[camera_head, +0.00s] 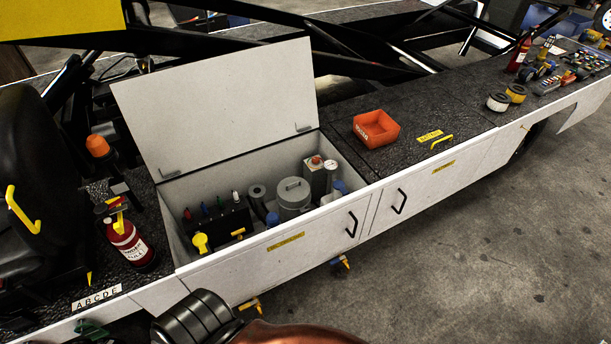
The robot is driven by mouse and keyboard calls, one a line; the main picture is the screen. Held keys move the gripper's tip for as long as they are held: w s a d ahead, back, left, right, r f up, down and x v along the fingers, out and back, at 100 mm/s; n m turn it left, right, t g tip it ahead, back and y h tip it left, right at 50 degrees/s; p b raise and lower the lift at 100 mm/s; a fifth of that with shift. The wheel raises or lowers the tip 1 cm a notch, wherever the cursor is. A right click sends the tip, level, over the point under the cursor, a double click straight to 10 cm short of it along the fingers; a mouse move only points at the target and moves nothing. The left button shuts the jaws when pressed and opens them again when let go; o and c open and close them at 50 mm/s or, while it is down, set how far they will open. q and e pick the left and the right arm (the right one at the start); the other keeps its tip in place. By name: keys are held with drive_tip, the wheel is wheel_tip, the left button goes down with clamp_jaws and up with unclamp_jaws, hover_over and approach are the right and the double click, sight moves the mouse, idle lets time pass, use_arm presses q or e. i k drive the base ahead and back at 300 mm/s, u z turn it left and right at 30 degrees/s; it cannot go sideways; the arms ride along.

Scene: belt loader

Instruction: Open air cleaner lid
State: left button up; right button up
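A grey round canister (293,199), likely the air cleaner, stands upright inside the open compartment of the white loader body. Its round lid (291,187) sits on top and has a small handle across it. The lid looks seated on the canister. The compartment's white hatch (220,105) stands raised behind it. Neither of my grippers is in view. A dark ribbed part and a copper-coloured part at the bottom edge look like my own arm, in front of the loader and apart from the canister.
Beside the canister are a dark block with coloured caps (220,226), a yellow cap (201,243) and a white box with a red knob (313,168). An orange bin (376,129) sits on the deck at right. A fire extinguisher (130,243) stands at left.

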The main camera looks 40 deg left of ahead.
sight(293, 193)
drive_tip(key=i, duration=1.25)
drive_tip(key=u, duration=1.75)
